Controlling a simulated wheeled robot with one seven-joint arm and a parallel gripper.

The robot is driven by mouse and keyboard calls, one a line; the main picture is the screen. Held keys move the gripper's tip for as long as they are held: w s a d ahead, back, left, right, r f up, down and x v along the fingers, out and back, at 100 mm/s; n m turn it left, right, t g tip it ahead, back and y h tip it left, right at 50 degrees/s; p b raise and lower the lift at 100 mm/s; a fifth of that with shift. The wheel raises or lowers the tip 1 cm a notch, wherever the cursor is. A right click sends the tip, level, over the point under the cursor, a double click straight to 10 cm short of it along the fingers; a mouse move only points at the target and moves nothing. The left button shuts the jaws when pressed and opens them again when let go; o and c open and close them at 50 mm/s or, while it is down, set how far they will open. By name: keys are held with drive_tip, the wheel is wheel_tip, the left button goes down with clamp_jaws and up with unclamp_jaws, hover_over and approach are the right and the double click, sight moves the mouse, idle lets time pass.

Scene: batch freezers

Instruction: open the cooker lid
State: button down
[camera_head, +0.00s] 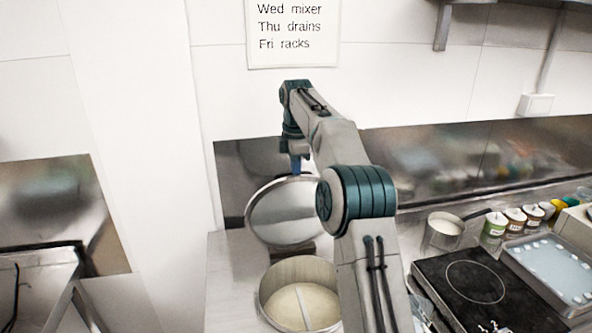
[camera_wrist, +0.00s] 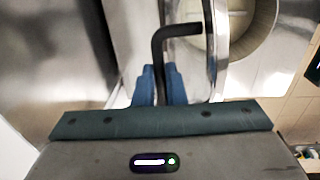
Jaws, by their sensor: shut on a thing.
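The cooker lid (camera_head: 284,212) is a round metal disc, tilted up steeply behind the open cooker pot (camera_head: 268,292). The pot is metal, with pale contents and a light bar across its opening. My gripper (camera_head: 297,165) is at the lid's upper edge, partly hidden by my arm in the head view. In the wrist view, the blue fingers of my gripper (camera_wrist: 160,88) are shut on the black bent lid handle (camera_wrist: 158,55). The lid's rim (camera_wrist: 215,45) shows to the right of the handle.
A black hotplate (camera_head: 460,285), a small saucepan (camera_head: 443,231), several labelled jars (camera_head: 515,220) and a tray (camera_head: 553,268) stand to the right. A steel wall panel is close behind the lid. Bare counter shows left of the pot.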

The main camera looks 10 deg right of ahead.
drive_tip(key=c, duration=1.7)
unclamp_jaws()
drive_tip(key=shift+f, duration=0.5)
drive_tip(key=shift+o, duration=1.1)
drive_tip(key=shift+w, duration=0.4)
drive_tip(key=shift+s+r, duration=0.2)
drive_tip(key=shift+s, duration=0.05)
drive_tip(key=shift+w+r, duration=0.15)
drive_tip(key=shift+r, duration=0.5)
wheel_tip(320, 180, up, 2)
drive_tip(key=shift+r, duration=0.2)
drive_tip(key=s+d+r, duration=0.6)
drive_tip(key=d+r, duration=0.1)
drive_tip(key=d, duration=0.3)
